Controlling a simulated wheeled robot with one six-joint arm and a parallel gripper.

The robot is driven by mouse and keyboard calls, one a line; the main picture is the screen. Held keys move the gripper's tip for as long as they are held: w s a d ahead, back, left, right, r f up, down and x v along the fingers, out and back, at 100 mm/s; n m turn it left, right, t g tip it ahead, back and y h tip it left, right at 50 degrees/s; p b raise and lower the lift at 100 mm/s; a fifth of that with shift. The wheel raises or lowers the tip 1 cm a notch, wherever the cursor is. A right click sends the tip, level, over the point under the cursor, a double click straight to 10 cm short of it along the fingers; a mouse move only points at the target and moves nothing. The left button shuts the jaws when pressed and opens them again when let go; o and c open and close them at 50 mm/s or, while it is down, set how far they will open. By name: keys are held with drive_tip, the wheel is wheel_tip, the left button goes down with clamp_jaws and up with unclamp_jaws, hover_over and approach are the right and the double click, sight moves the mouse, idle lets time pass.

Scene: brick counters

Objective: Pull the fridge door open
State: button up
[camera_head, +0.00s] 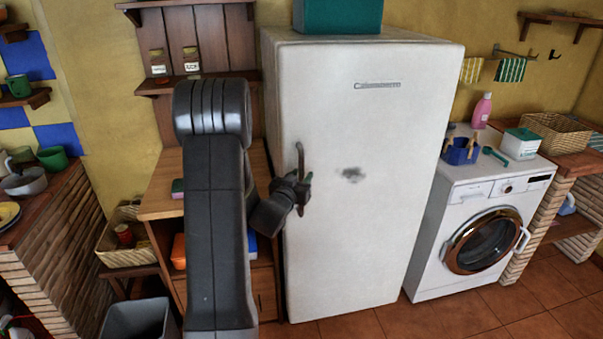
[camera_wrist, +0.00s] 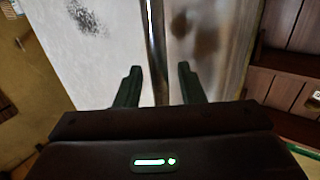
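The white fridge (camera_head: 365,130) stands in the middle of the head view, and its door looks shut. Its upright metal handle (camera_head: 300,158) is at the door's left edge. My gripper (camera_head: 304,186) is at the lower part of the handle. In the wrist view, the handle (camera_wrist: 156,45) runs down between the two dark fingers of my gripper (camera_wrist: 158,85). The fingers are apart, with a gap on each side of the handle. The handle's lower end is hidden behind the gripper body in the wrist view.
A white washing machine (camera_head: 480,225) stands right of the fridge. A wooden cabinet (camera_head: 165,190) is close on the left, with a grey bin (camera_head: 140,318) below it. A teal box (camera_head: 338,15) sits on the fridge. Tiled floor (camera_head: 385,322) shows in front.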

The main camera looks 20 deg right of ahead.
drive_tip(key=shift+w+d, duration=0.3)
drive_tip(key=shift+c, duration=0.4)
clamp_jaws()
